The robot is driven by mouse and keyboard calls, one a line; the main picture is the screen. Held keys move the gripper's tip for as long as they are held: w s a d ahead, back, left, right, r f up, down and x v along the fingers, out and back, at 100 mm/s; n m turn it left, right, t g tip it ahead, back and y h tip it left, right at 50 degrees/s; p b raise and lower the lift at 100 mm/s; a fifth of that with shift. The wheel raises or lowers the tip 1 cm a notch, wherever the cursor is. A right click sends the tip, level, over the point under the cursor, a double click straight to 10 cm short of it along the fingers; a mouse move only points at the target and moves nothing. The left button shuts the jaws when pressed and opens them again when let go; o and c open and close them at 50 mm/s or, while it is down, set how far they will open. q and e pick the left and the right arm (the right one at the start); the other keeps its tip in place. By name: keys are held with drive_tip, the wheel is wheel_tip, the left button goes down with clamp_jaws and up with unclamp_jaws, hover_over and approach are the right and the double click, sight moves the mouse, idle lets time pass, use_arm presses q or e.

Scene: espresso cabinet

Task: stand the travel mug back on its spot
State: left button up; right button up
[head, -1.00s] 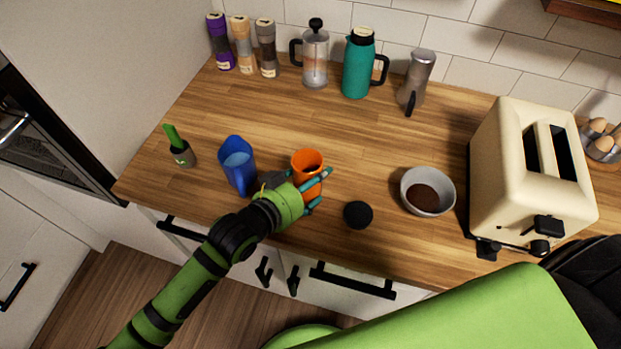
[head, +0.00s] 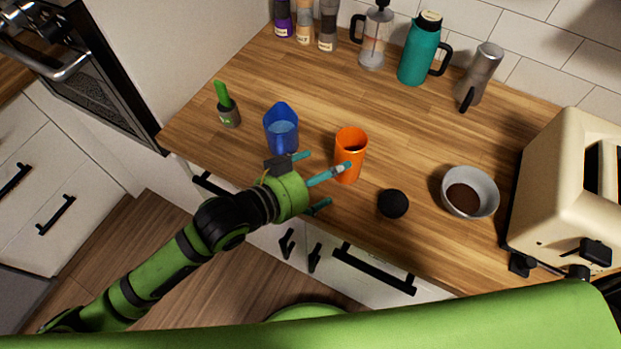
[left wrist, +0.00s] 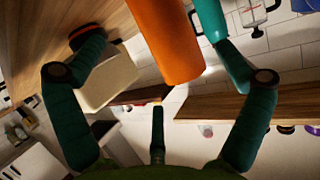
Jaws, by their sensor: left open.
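An orange mug (head: 350,157), taken as the travel mug, stands upright and open-topped on the wooden counter near its front edge. In the left wrist view the mug (left wrist: 165,38) shows between the spread fingers, towards their tips. My left gripper (head: 322,182) is open at the mug's front left. One teal finger overlaps the mug's lower side in the head view; I cannot tell whether it touches. A round black object (head: 393,203), perhaps a lid, lies right of the mug. No marked spot is visible. My right gripper is out of view.
A blue jug (head: 281,130) stands close left of the mug, with a green-handled pot (head: 228,108) beyond. A grey bowl (head: 470,193) of dark grounds and a cream toaster (head: 562,190) are at right. A teal flask (head: 417,55) stands behind. The middle counter is clear.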

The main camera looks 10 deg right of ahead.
use_arm(q)
drive_tip(key=shift+v, duration=2)
